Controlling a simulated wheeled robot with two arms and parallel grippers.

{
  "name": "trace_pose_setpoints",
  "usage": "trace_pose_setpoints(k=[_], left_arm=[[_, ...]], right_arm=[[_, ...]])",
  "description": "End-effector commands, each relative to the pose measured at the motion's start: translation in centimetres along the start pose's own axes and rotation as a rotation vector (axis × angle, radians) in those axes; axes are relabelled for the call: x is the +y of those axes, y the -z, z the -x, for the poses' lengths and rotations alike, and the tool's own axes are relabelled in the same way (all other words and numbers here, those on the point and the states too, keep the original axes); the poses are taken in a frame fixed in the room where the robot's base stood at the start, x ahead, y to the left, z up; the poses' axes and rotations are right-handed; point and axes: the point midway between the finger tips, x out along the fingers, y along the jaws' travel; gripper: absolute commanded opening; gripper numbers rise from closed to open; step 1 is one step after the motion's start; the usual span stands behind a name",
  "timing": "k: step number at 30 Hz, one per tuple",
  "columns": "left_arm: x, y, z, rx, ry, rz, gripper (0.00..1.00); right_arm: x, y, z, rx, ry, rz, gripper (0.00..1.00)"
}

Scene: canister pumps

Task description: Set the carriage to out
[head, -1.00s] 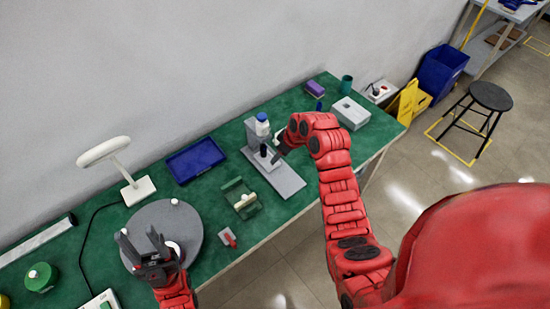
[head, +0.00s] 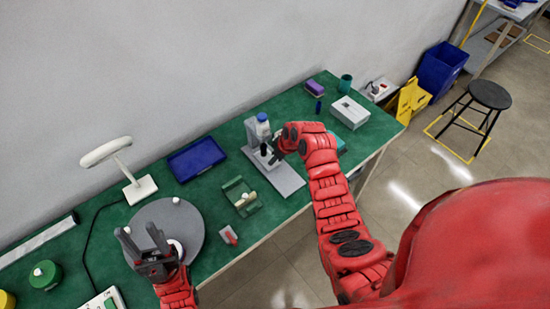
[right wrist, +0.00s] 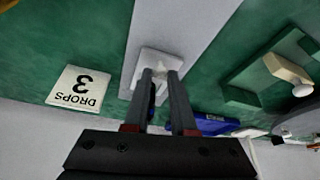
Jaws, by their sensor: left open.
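The pump device with the carriage stands at the table's middle. It has a grey base plate (head: 287,180), a grey upright (head: 251,132) and a blue-capped bottle (head: 263,127). A small dark knob (head: 265,150) shows low by the upright. My right gripper (head: 274,158) is down beside it. In the right wrist view, its two fingers (right wrist: 160,74) stand a little apart over a pale block (right wrist: 157,62), with something dark partly hidden between them. Whether they grip it is unclear. My left gripper (head: 144,240) is open and empty above the grey round turntable (head: 188,222).
A blue tray (head: 197,160), a green holder (head: 241,197) and a red-and-white item (head: 229,236) lie near the device. A lamp (head: 139,190) stands at left. A grey box (head: 350,112) is at right.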

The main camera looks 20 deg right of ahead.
Motion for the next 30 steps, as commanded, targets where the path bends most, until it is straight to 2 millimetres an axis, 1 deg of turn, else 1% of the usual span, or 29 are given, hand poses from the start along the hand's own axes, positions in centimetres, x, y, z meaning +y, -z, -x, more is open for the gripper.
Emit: trace_pose_setpoints(k=[1,3,30], left_arm=[[0.00,0.01,0.00,0.000,0.000,0.000,0.50],[0.00,0.00,0.00,0.000,0.000,0.000,0.50],[0.00,0.00,-0.01,0.000,0.000,0.000,0.50]], right_arm=[[0.02,0.00,0.01,0.000,0.000,0.000,0.11],[0.02,0.00,0.02,0.000,0.000,0.000,0.00],[0.05,0.04,0.06,0.001,-0.001,0.000,0.00]])
